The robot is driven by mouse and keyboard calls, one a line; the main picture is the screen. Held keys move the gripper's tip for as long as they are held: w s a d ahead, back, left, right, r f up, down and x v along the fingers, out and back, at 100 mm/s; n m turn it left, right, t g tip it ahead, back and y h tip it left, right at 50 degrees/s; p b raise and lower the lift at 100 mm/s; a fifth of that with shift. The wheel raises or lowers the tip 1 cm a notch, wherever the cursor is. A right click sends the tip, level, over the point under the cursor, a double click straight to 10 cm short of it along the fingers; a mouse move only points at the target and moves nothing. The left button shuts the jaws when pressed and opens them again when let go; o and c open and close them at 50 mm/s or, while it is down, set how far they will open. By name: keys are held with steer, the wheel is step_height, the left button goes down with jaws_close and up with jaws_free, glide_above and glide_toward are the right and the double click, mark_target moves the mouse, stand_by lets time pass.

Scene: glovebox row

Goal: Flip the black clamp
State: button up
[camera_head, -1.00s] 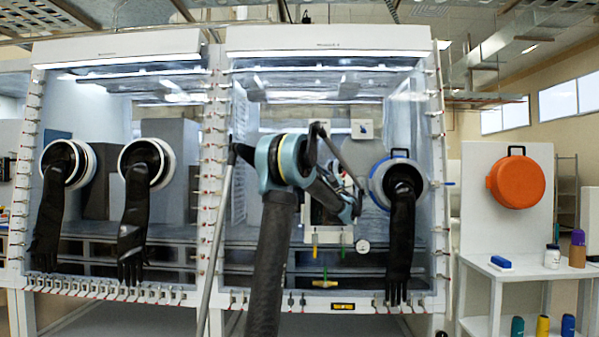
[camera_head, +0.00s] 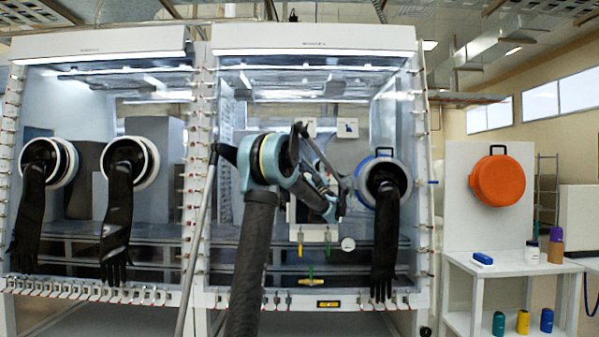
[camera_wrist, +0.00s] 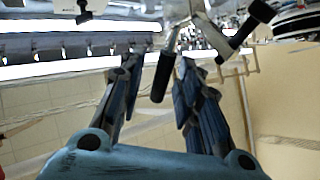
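In the wrist view a black clamp handle (camera_wrist: 163,78) hangs from a pale metal body, between the two fingers of my gripper (camera_wrist: 160,64). The blue-grey fingers are apart, with a visible gap on each side of the handle. I see no clear contact. In the head view my gripper (camera_head: 337,185) is in front of the right-hand glovebox (camera_head: 316,45), left of the round glove port. The black clamp cannot be made out there; my arm covers part of that area.
Another black-handled lever (camera_wrist: 240,36) is close on the right in the wrist view. A black glove (camera_head: 385,245) hangs from the blue-rimmed port. Several small clamps line the window frames. A white shelf (camera_head: 505,268) with bottles and an orange lid (camera_head: 497,182) stand at the right.

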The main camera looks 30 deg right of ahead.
steer(key=v, duration=1.2)
